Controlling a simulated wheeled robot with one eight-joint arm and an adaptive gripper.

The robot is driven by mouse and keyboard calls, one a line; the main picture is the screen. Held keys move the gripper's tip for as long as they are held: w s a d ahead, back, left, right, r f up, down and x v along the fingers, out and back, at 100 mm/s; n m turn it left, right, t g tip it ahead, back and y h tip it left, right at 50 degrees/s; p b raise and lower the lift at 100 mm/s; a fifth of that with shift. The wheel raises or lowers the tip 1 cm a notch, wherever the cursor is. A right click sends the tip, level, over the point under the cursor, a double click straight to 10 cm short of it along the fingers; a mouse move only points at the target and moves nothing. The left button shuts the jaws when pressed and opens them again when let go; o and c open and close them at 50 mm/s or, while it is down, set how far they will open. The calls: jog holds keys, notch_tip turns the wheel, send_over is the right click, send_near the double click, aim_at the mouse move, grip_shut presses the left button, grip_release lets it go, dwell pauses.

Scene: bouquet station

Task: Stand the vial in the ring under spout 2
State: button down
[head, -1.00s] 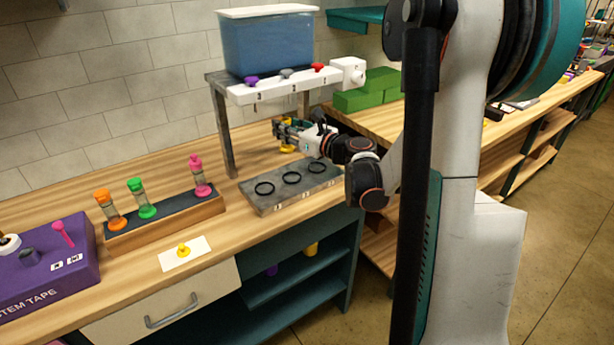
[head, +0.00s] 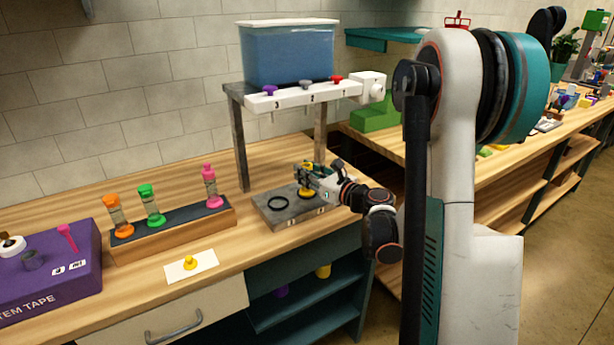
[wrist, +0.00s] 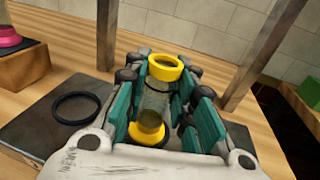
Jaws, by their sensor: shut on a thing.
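The vial (wrist: 157,101) is clear glass with a yellow collar and a yellow foot. It stands roughly upright between the fingers of my gripper (head: 311,181), which is shut on it. In the head view, the vial's yellow foot (head: 305,194) is at the middle ring position of the grey ring plate (head: 264,223). In the wrist view, dark ring edges show around the foot; I cannot tell whether it rests on the plate. Spout 2 (head: 306,86), with a grey knob, is above. The left ring (head: 278,204) is empty. My gripper hides the right ring.
The dispenser frame's left post (head: 241,148) and rear post (head: 320,130) stand close to my gripper. A wooden rack (head: 165,238) with orange, green and pink vials stands at left. A yellow stopper (head: 190,262) sits on a white card in front.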

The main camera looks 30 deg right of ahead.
jog(key=c, duration=1.3)
grip_release()
jog(key=shift+c, duration=0.2)
jog(key=shift+r, duration=0.1)
jog(key=shift+s, duration=0.35)
jog(key=p+v, duration=0.2)
jog(key=v, duration=0.9)
jog(key=shift+s+p, duration=0.2)
jog(key=shift+p, duration=0.15)
jog(key=shift+d, duration=0.1)
